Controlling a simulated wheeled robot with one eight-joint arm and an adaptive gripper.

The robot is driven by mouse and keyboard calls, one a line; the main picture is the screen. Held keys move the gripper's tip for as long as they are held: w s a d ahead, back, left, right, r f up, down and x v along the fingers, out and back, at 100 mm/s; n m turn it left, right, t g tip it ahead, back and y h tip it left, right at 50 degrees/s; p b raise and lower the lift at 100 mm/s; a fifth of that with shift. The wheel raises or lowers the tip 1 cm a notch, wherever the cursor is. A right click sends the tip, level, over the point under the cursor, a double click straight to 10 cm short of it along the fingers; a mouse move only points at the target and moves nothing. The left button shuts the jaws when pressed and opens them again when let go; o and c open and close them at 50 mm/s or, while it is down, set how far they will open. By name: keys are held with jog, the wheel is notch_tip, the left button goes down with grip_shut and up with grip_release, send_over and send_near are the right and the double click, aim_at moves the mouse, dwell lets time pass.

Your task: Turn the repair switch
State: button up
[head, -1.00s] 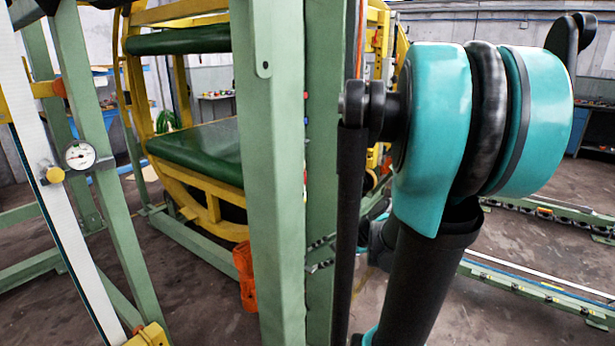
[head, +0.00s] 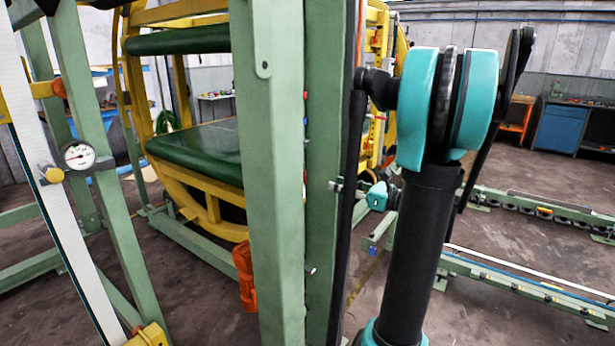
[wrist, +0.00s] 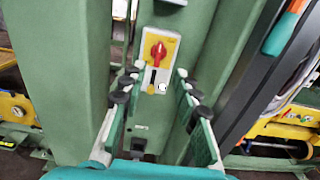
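In the wrist view, a red rotary switch (wrist: 158,53) sits on a yellow plate of a small pale panel (wrist: 147,101), fixed to a green post. Its handle looks roughly upright. Below it are a small dark-and-yellow part and a round white part, too small to identify. My gripper (wrist: 158,88) is open, its teal fingers with black pads spread to either side of the panel. Nothing is between the fingers, and they appear short of the switch. I cannot make out the switch or the gripper's fingertips in the head view.
Green posts (head: 268,180) flank the panel closely. A yellow ring frame (head: 215,210) with green padded beds stands behind. A gauge (head: 78,155) is on the left frame. Low green rails (head: 530,290) lie to the right, with open floor between them.

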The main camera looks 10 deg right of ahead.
jog(key=x, duration=1.2)
jog(key=shift+w+a, duration=0.2)
grip_shut()
